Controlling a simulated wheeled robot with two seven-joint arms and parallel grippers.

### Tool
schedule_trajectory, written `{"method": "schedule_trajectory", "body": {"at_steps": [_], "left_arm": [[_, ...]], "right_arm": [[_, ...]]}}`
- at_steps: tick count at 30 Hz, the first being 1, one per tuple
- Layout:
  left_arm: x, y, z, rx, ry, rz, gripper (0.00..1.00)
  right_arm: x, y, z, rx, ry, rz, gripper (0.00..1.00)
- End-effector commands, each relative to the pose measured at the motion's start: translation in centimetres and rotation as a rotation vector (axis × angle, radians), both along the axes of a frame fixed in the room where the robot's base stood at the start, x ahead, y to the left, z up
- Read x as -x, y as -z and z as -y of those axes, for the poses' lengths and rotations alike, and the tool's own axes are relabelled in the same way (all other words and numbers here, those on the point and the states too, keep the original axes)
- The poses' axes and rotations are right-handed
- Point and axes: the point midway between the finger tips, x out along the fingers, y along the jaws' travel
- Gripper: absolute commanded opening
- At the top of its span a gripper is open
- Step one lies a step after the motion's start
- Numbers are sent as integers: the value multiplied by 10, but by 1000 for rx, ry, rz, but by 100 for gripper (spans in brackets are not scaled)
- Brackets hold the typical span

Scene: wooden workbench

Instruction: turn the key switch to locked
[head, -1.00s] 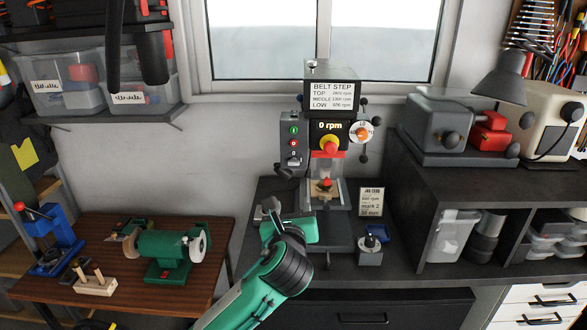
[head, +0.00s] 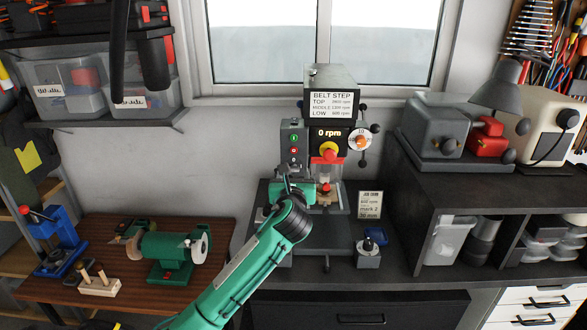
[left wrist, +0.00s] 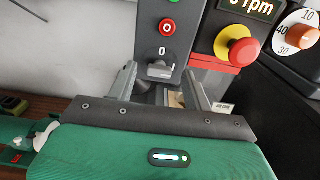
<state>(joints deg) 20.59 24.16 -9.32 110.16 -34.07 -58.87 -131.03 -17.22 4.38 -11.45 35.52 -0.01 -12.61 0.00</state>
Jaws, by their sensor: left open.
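The drill press (head: 333,90) stands on the dark bench, with a grey control box (head: 293,140) on its left side. In the left wrist view the key switch (left wrist: 160,70) is a small metal piece low on the control box, under a "0" mark and a red button (left wrist: 167,27). How the key is turned is hard to tell. My left gripper (left wrist: 160,78) is open and empty, its fingers on either side just below and in front of the key switch. In the head view my left gripper (head: 284,180) covers the area under the control box.
A red-and-yellow stop knob (head: 329,151) and an orange dial (head: 360,141) sit right of the control box. A green bench grinder (head: 168,248) stands on the wooden bench at left. A small grey block (head: 368,254) stands on the dark bench at right.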

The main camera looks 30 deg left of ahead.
Motion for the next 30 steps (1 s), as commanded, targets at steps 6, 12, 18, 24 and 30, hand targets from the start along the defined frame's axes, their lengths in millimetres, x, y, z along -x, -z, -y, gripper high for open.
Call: {"method": "schedule_trajectory", "body": {"at_steps": [6,12,18,24,30], "left_arm": [[-10,0,-6,1,0,-1,51],[-11,1,-7,0,1,0,51],[-11,1,-6,1,1,-1,23],[-10,1,-6,1,1,0,6],[-10,0,-7,28,1,16,6]], "right_arm": [[0,-4,0,0,-1,0,36],[0,-4,2,2,-2,0,36],[0,-4,4,4,-3,0,36],[0,-4,5,5,-3,0,36],[0,-5,5,5,-3,0,36]]}}
